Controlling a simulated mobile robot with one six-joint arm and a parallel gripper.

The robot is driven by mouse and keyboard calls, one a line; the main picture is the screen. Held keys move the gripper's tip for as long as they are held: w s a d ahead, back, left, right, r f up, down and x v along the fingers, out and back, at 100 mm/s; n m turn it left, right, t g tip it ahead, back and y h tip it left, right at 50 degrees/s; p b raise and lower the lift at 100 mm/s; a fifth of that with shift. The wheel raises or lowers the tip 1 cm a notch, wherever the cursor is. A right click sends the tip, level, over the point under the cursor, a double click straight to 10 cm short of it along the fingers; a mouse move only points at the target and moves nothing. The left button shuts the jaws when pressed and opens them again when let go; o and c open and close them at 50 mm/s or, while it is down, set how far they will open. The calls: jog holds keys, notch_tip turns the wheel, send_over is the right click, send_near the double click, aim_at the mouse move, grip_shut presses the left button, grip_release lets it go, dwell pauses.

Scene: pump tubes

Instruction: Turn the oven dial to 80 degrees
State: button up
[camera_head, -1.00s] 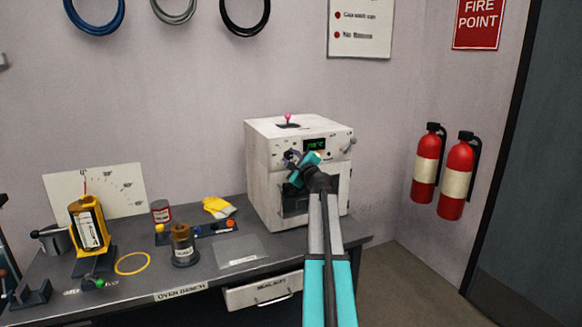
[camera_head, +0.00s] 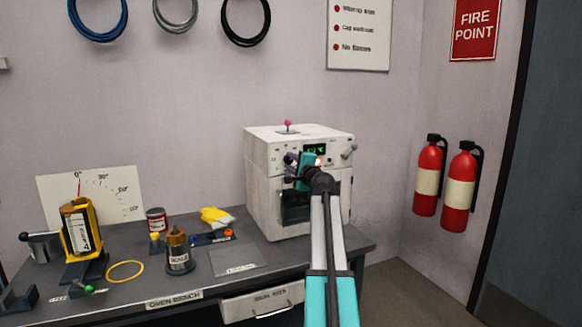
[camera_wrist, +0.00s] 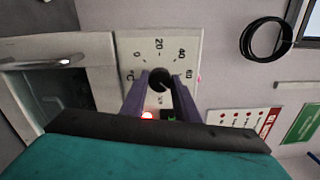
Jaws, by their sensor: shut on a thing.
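The white oven (camera_head: 266,190) stands on the right end of the bench. In the wrist view its dial (camera_wrist: 160,84) is a dark knob on a pale scale plate (camera_wrist: 136,46) with the marks 0, 20, 40 and 60 in sight. Further marks are not visible, and I cannot tell the pointer's setting. My gripper (camera_wrist: 160,80) is shut on the dial, a finger on either side. In the head view my gripper (camera_head: 297,165) is at the oven's front and hides the dial. The green display (camera_head: 315,150) is lit but not clearly legible.
A lever (camera_head: 349,152) sticks out at the oven's upper right front. A yellow stand (camera_head: 80,230), a brown bottle (camera_head: 178,252) and yellow gloves (camera_head: 217,216) are on the bench to the left. Red extinguishers (camera_head: 428,180) hang on the right wall.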

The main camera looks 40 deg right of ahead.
dwell(0.4)
jog(key=o, duration=1.1)
jog(key=shift+c, duration=0.2)
jog(key=v, duration=1.4)
